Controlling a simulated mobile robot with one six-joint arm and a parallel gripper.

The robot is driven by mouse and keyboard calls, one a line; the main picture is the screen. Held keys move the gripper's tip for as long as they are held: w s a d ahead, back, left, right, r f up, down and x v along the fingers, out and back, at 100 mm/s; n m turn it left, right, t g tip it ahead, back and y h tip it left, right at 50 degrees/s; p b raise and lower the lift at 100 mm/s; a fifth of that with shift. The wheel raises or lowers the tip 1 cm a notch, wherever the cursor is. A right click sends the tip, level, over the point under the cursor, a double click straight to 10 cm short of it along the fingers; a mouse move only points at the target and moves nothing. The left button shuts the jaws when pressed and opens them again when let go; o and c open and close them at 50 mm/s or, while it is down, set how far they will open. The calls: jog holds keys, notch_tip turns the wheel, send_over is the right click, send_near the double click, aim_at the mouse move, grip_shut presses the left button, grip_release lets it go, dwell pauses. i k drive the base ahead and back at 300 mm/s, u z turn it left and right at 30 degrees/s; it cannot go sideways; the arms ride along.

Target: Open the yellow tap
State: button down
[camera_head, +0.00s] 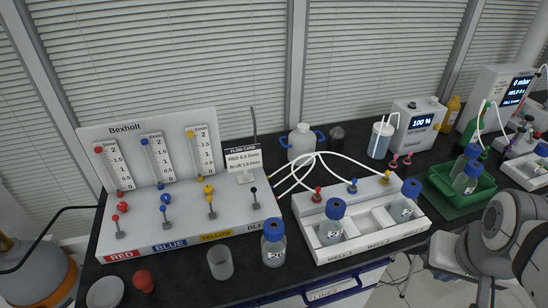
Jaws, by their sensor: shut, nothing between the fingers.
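A white Bexholt gas panel (190,238) stands at the left of the bench. I cannot tell the opening of either tap. My arm shows at the right edge, far from both yellow taps; its gripper is out of the frame.
A flow card (243,160) stands behind. A blue-capped bottle (273,243) and a clear beaker (220,263) stand before the panel. White tubes cross toward the rack.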

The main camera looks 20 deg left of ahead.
aim_at(209, 199)
jog(key=z, duration=0.45)
jog(key=k, duration=0.75)
jog(key=u, duration=1.7)
jog(key=i, duration=1)
jog(key=u, duration=0.05)
